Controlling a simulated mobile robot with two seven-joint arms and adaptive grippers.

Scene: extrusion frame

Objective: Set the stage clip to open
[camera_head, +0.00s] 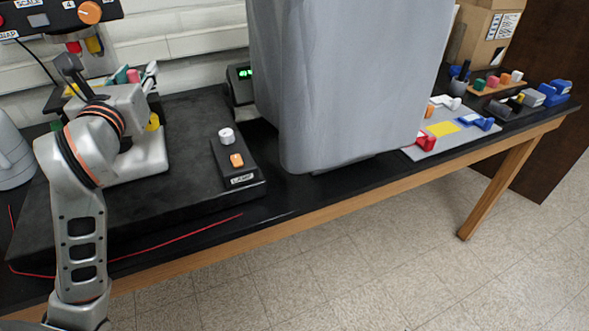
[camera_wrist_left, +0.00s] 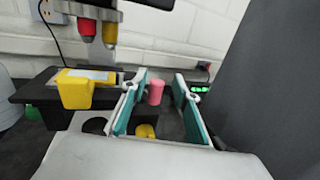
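A microscope-like instrument (camera_head: 137,158) stands at the left of the head view, partly hidden by my left arm. In the left wrist view its black stage (camera_wrist_left: 38,88) carries a yellow block (camera_wrist_left: 76,90) beside a pale flat piece. A pink upright peg (camera_wrist_left: 155,92) appears between the fingers of my left gripper (camera_wrist_left: 160,84). Its teal pads are apart, and I see no contact with the peg. I cannot tell which part is the stage clip or how it is set. The left gripper (camera_head: 138,76) is also over the instrument in the head view. My right gripper is out of view.
Red and yellow-brown objectives (camera_wrist_left: 100,32) hang above the stage. A grey covered object (camera_head: 345,85) stands close to the right. A small box with an orange switch (camera_head: 236,160) sits on the dark base. Coloured parts lie on a mat (camera_head: 410,152) farther right.

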